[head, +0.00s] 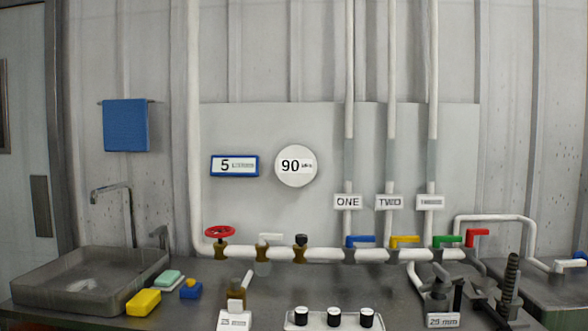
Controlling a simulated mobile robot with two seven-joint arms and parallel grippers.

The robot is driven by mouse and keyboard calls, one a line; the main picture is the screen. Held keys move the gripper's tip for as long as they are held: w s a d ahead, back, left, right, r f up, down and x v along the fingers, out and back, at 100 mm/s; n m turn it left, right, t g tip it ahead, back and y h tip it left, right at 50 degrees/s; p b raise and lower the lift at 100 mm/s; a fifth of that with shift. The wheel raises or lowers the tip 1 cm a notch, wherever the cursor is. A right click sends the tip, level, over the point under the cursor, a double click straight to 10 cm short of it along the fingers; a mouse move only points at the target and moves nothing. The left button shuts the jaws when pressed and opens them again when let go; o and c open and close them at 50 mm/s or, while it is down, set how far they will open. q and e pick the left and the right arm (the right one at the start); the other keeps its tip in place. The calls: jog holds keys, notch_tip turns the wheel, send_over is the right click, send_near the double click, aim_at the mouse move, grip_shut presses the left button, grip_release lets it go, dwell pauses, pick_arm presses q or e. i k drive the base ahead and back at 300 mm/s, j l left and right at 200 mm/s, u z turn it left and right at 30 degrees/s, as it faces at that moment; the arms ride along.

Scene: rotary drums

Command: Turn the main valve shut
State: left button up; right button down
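A red round handwheel (219,232) sits on a brass valve body (219,250) at the left end of the white horizontal pipe (330,254). It is most likely the main valve, though no label on it can be read. How far it is turned cannot be told. To its right on the same pipe are a white-handled fitting (270,238) and a black-knobbed brass fitting (301,243). Blue (360,240), yellow (404,240) and green (447,240) lever handles follow below pipes labelled ONE, TWO and a third, blurred tag. Neither of my grippers is visible.
A sink (85,283) with a tap is at the left. A yellow sponge (143,302) and a green block lie beside it. A tray (333,321) with black-topped pots and dark clamp-like tools (510,285) stand in front.

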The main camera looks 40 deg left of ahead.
aim_at(220, 232)
jog(key=u, duration=1.85)
jog(key=i+j+z, duration=0.25)
jog(key=k+l, duration=0.05)
jog(key=k, duration=0.05)
